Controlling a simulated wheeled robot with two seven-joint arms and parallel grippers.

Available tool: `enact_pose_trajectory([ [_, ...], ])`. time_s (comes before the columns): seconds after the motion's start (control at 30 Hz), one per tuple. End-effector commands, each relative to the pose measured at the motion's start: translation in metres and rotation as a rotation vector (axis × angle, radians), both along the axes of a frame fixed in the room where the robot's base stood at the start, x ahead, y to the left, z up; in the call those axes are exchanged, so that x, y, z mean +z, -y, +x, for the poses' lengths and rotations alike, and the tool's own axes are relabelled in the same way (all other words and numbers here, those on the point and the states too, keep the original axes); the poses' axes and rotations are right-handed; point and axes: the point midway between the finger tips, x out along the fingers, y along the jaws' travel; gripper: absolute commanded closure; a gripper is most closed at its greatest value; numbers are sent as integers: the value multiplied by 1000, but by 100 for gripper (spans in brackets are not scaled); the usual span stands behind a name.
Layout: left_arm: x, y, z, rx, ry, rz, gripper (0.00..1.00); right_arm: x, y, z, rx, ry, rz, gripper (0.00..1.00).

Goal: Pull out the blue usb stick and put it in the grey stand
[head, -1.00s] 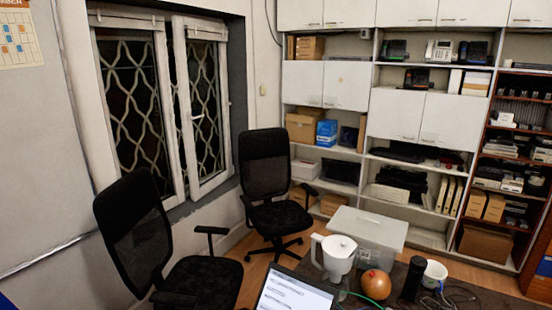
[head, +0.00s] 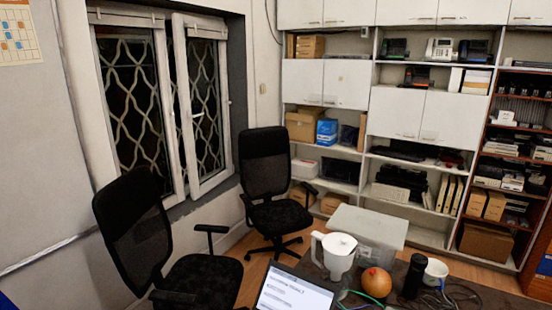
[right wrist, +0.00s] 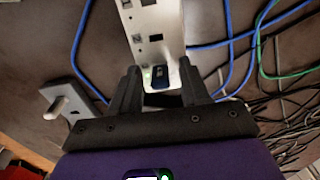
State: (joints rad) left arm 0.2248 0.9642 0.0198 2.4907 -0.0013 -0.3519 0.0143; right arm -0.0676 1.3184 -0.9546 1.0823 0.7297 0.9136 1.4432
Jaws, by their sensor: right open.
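In the right wrist view, a small dark blue usb stick (right wrist: 160,78) sits at the near end of a pale metal device with ports (right wrist: 155,35). My right gripper (right wrist: 160,70) is open, with one finger on each side of the device's near end and the stick between them. I cannot tell whether the fingers touch anything. A grey plate with a pale round peg (right wrist: 60,106) lies to the left of the gripper and may be the grey stand. Neither gripper, the stick nor the stand can be made out in the head view. My left gripper is out of view.
Blue cables (right wrist: 229,40), a green cable (right wrist: 285,74) and many black cables (right wrist: 285,115) lie right of the device. In the head view, the dark table holds a laptop (head: 293,292), white jug (head: 338,255), orange-brown round object (head: 376,282), black cylinder (head: 413,277) and white mug (head: 436,271).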

Motion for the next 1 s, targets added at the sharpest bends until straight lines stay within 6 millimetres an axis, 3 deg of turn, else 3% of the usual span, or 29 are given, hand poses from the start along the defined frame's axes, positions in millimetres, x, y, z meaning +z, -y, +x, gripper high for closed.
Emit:
enact_pose_trajectory([
  [1.0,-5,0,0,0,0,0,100,1,0,0,0,1,-1,54],
])
